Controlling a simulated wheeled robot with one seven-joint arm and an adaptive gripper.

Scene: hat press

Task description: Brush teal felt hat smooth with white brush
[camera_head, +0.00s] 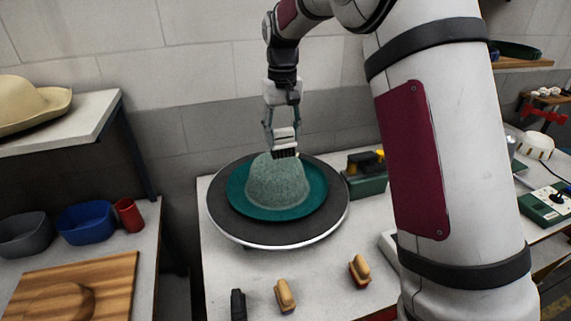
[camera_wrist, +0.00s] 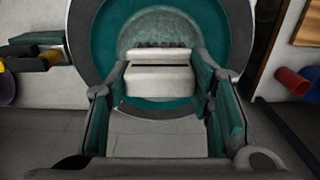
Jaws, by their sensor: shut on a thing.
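The teal felt hat (camera_head: 277,184) rests crown up on a round dark turntable (camera_head: 228,223). Its crown looks pale and mottled, while its brim (camera_head: 247,205) is a smoother, deeper teal. The hat also shows in the wrist view (camera_wrist: 107,50). My gripper (camera_head: 284,128) is above the crown, shut on the white brush (camera_wrist: 158,80). The brush's dark bristles point at the crown and appear to meet its top; firm contact is hard to tell. In the head view the white brush (camera_head: 284,138) sits between my fingertips.
Several other brushes lie on the front of the table, such as a tan one (camera_head: 285,296) and a red-based one (camera_head: 360,271). A green box (camera_head: 366,182) stands right of the turntable. Blue (camera_head: 86,222) and grey bowls, a red cup (camera_head: 128,214) and a wooden board (camera_head: 75,285) are left.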

